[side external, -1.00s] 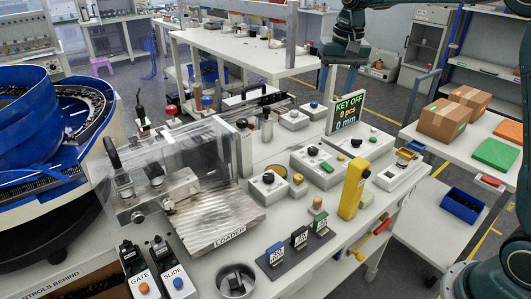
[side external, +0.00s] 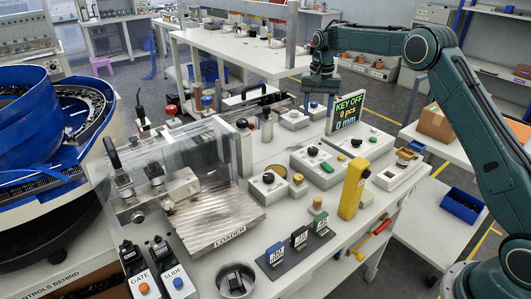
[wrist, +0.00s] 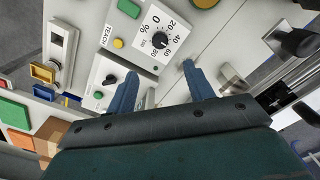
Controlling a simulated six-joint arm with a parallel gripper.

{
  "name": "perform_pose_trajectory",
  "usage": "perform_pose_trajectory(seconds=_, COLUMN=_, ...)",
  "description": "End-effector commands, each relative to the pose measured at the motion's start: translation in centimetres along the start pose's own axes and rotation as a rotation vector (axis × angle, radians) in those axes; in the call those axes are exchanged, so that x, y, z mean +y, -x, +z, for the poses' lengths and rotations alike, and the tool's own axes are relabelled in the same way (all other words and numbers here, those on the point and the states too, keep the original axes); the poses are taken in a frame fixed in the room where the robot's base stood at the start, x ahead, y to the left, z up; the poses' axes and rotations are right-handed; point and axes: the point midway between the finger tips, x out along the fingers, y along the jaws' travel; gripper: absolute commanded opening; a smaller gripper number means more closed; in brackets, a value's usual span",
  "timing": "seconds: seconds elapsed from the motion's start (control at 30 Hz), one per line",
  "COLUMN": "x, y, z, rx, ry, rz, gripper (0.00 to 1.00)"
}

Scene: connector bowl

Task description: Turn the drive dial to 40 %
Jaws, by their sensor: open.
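The drive dial is a black knob (wrist: 160,40) on a white plate with a % scale in the wrist view. The 20, 40, 60 and 80 marks are legible, but the pointer is too small to read. In the side view the likely dial (side external: 313,151) sits on a grey box. My gripper (wrist: 160,70) is open and empty, its two blue fingers spread below the dial in the wrist picture. They appear apart from the knob. In the side view my gripper (side external: 321,92) hangs above the rear of the bench.
A green button (wrist: 129,8) and a yellow button (wrist: 118,42) sit beside the dial. Another box carries a small black knob (wrist: 110,79). A yellow post (side external: 352,188) stands in front. The display (side external: 348,112) reads KEY OFF, 0 pcs, 0 mm.

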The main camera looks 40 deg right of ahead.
Motion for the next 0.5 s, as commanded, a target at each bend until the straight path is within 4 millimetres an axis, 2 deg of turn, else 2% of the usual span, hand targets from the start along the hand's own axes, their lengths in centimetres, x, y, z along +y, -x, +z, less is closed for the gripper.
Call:
perform_pose_trajectory(seconds=0.27, x=0.0, y=-0.9, z=0.1, rx=-0.002, ry=0.001, rz=0.001, gripper=0.52)
perform_pose_trajectory(seconds=0.5, x=0.0, y=-3.5, z=0.1, rx=-0.004, ry=0.001, rz=0.002, gripper=0.52)
